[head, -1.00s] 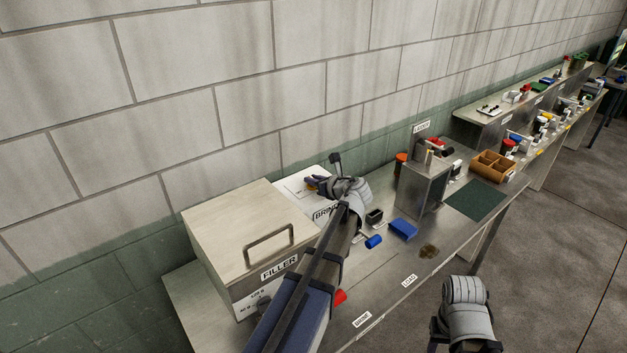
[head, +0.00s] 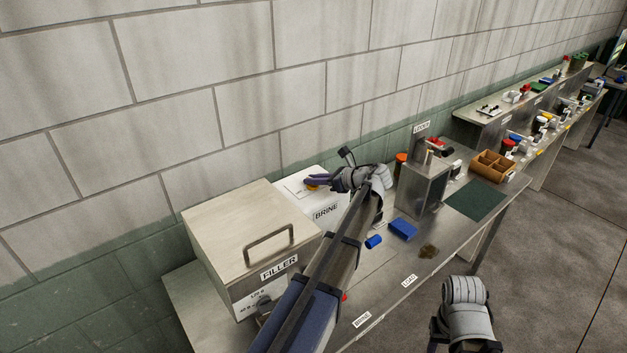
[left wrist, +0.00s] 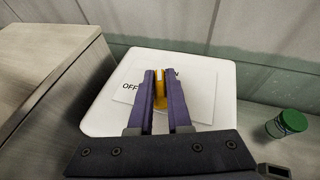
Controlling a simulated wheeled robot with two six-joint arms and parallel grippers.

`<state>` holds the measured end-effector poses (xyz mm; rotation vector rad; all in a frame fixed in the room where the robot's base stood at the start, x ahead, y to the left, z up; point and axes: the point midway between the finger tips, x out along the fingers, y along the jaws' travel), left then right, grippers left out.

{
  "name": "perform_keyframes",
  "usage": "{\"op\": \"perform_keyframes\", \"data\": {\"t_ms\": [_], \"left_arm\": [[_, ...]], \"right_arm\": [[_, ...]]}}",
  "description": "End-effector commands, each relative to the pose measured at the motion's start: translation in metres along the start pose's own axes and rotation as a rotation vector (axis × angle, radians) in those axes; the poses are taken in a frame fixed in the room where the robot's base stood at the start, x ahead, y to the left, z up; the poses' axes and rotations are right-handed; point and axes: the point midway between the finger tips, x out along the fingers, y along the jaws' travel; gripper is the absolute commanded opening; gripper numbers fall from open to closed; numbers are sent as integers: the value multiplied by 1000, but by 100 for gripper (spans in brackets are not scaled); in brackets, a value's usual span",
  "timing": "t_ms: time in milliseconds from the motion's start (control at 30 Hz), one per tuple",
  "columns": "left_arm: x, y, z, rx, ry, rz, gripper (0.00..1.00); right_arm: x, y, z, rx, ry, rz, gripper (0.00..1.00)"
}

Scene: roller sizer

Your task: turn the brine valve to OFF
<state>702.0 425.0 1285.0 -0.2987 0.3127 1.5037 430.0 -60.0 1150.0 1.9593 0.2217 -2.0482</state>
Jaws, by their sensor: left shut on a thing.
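The brine valve is a yellow-orange handle (left wrist: 161,92) on a white plate on top of the white brine box (left wrist: 98,121). In the head view the box (head: 284,183) carries a BRINE label, and only a bit of the orange handle (head: 311,187) shows. My left gripper (left wrist: 161,78) has its purple fingers shut on the handle, one on each side. It also shows in the head view (head: 308,183). OFF is printed left of the fingers; the other word is partly hidden, showing only a final N. My right wrist shows at lower right, but its fingers are not visible.
The filler box (head: 225,225) with a bar handle stands left of the brine box. A green-capped jar (left wrist: 292,121) is at its right in the wrist view. A blue block (head: 402,229), blue cylinder (head: 373,242) and metal loader housing (head: 424,188) stand farther right.

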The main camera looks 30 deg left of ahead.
Motion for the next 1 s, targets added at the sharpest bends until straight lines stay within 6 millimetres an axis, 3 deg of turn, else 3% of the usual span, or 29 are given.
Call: {"op": "perform_keyframes", "data": {"t_ms": [33,500,1000], "left_arm": [[0,-7,0,-16,1,41,0],[1,-6,0,-166,1,402,0],[1,-4,0,-234,2,567,0]], "right_arm": [[0,0,0,0,0,0,50],[0,0,0,0,0,0,50],[0,0,0,0,0,0,50]]}}
